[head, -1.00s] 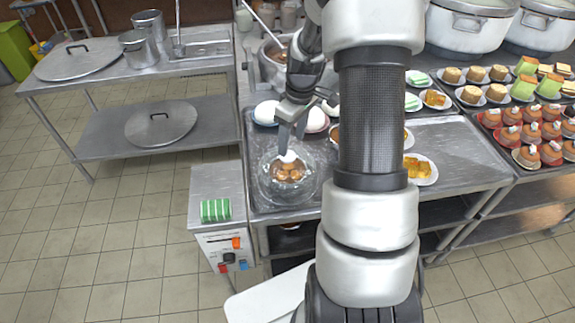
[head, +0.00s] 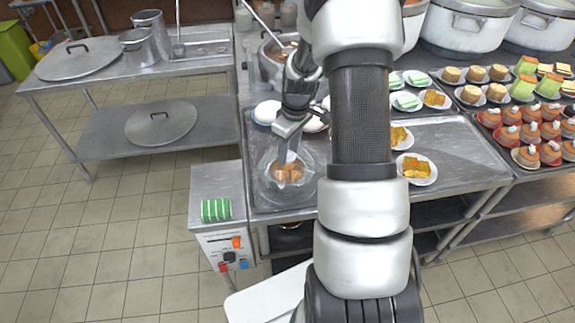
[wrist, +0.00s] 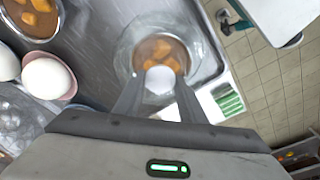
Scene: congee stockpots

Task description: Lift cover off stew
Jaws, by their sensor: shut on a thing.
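The stew (head: 287,173) is brown with orange chunks and sits near the left end of the steel counter. A clear cover (head: 268,183) with a white knob shows over and around it. My gripper (head: 290,156) comes down from above and is shut on the knob, its fingers on either side. In the wrist view the white knob (wrist: 160,79) lies between my fingertips, with the stew (wrist: 160,50) and clear rim beyond. I cannot tell whether the cover rests on the dish or is slightly raised.
White eggs (wrist: 46,77) and another stew bowl (wrist: 36,18) stand close by. A green-striped block (head: 215,210) lies on the control box (head: 208,180) at the left. Plates of yellow food (head: 416,169) stand right of my arm. The tray's right part (head: 460,160) is clear.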

